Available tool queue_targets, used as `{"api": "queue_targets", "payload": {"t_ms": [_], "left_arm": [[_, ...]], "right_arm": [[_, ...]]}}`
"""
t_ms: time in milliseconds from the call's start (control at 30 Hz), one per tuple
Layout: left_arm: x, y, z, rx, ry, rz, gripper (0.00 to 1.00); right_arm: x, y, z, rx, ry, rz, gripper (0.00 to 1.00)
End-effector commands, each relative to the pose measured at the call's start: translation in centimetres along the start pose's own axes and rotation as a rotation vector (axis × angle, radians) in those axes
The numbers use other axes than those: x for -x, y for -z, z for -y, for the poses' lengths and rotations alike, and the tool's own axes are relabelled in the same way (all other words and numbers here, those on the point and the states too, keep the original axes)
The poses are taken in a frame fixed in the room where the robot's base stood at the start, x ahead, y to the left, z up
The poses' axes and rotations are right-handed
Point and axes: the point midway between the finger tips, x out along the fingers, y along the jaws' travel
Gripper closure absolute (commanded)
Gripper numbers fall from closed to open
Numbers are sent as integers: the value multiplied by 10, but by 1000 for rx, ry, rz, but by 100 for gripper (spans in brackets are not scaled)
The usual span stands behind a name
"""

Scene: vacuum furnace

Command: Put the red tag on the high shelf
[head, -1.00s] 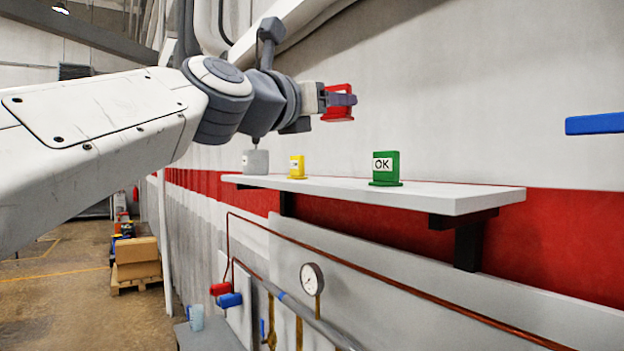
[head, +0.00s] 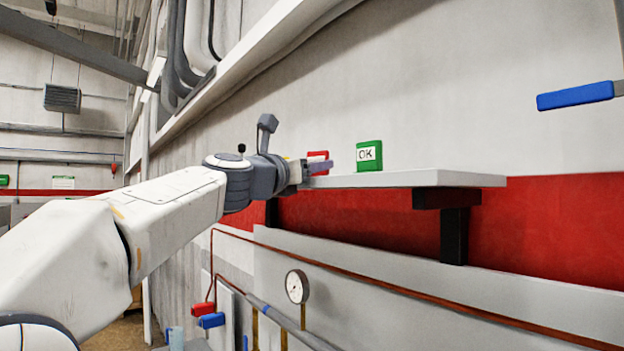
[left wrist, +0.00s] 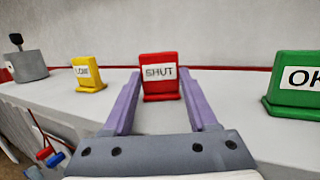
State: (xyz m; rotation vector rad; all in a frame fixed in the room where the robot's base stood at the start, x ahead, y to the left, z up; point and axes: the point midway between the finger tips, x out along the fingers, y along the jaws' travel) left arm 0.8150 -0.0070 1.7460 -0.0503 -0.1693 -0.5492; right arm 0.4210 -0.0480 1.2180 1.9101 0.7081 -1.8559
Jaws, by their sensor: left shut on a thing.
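The red tag, lettered SHUT, stands upright between the fingers of my left gripper (head: 322,167) in the head view, where only part of the red tag (head: 316,155) shows. In the left wrist view the red tag (left wrist: 159,76) is between the two purple fingers of my left gripper (left wrist: 160,98), which is shut on it. The tag is at the level of the white high shelf (head: 420,178); I cannot tell whether its base touches the surface. The shelf also shows in the left wrist view (left wrist: 240,128). My right gripper is not in view.
A green OK tag (head: 369,156) stands on the shelf to the right of the red tag. In the left wrist view a yellow tag (left wrist: 88,74) and a grey block (left wrist: 27,66) stand to the left. A gauge (head: 297,286) and pipes are below the shelf.

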Motion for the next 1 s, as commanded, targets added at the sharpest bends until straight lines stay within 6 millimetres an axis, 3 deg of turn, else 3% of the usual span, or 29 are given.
{"api": "queue_targets", "payload": {"t_ms": [200, 233, 300, 700, 867, 1000], "left_arm": [[0, 2, 0, -1, 0, -2, 94], [0, 2, 0, 0, 0, -2, 38], [0, 3, 0, 0, 0, -2, 12], [6, 2, 0, -1, -1, 0, 12], [32, 5, 0, -3, -1, 2, 12], [63, 5, 0, -2, -2, 2, 12]], "right_arm": [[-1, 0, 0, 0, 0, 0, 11], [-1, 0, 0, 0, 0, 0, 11], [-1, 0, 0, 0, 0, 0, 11], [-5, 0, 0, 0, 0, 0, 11], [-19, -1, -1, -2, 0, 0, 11], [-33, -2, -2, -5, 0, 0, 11]]}}
